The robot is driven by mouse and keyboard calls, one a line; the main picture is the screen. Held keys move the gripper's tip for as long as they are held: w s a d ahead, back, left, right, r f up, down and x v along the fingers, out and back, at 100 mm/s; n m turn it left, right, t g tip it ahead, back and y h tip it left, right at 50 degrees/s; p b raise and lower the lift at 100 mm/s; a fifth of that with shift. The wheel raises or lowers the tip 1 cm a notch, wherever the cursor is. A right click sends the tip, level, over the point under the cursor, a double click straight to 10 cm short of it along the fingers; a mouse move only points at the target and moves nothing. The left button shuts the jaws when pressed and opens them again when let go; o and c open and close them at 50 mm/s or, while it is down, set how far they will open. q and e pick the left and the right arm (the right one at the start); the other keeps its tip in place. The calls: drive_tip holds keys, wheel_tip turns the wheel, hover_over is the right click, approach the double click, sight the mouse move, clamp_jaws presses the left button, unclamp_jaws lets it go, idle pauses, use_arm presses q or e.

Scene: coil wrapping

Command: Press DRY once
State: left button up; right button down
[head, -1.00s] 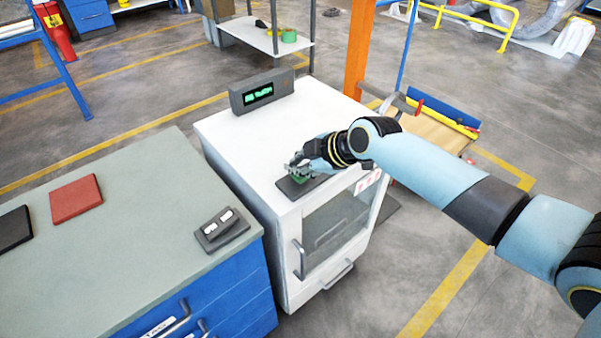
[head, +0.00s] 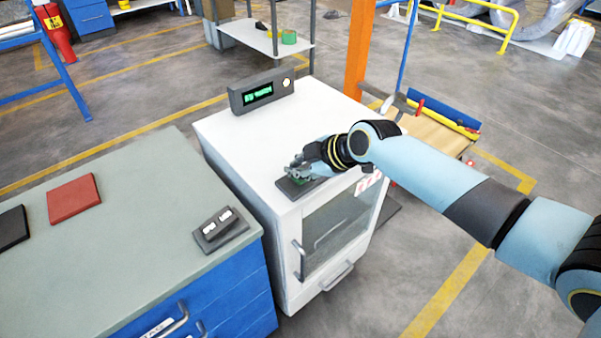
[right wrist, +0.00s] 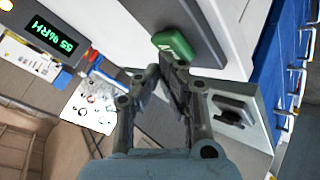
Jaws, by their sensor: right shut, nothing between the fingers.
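A green button (head: 304,181) sits on a dark pad (head: 288,190) on top of the white cabinet (head: 235,135). No lettering on it can be read. My right gripper (head: 294,172) is shut and empty, right over the button and hiding most of it. In the right wrist view the green button (right wrist: 175,46) lies just beyond the closed fingertips (right wrist: 168,68). I cannot tell whether they touch it. The cabinet's display (head: 258,94) is lit green, and it reads 55 %RH in the right wrist view (right wrist: 38,36). My left gripper is out of view.
A pale round lamp (head: 287,82) glows beside the display. A shelf (head: 265,40) stands behind.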

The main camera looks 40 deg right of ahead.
idle(0.4)
drive_tip(key=shift+r+p, duration=0.9)
drive_tip(key=shift+r, duration=0.05)
wheel_tip(320, 180, up, 5)
drive_tip(key=p, duration=0.4)
idle(0.6)
